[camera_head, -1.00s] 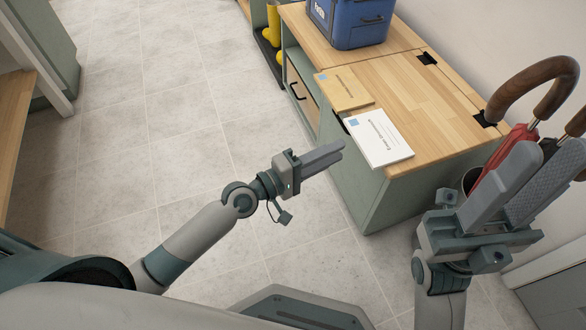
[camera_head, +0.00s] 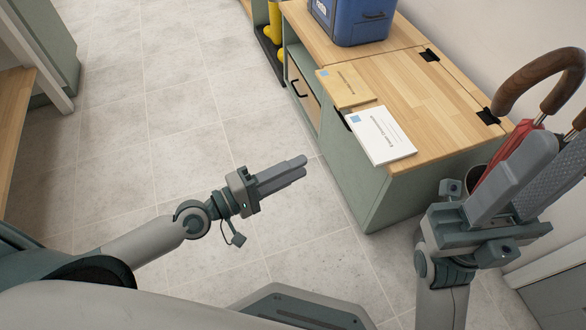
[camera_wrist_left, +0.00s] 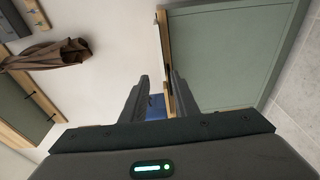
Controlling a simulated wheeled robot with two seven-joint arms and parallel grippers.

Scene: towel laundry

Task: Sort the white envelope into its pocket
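The white envelope (camera_head: 383,138) lies flat on the wooden cabinet top in the head view. It has a blue stamp and dark print, and its near left edge sits at the front edge of the top. My left gripper (camera_head: 298,167) is empty over the floor, left of the cabinet and apart from the envelope. Its fingers (camera_wrist_left: 158,95) stand apart in the left wrist view, with a gap between them. My right gripper (camera_head: 540,165) is at the right, its fingers apart and nothing seen between them. I cannot make out a pocket for the envelope.
A tan envelope (camera_head: 345,88) lies behind the white one. A blue bin (camera_head: 350,22) stands farther back on the cabinet top (camera_head: 425,95). Umbrellas with a brown handle (camera_head: 540,75) are close to my right gripper. The floor (camera_head: 140,130) at left is clear.

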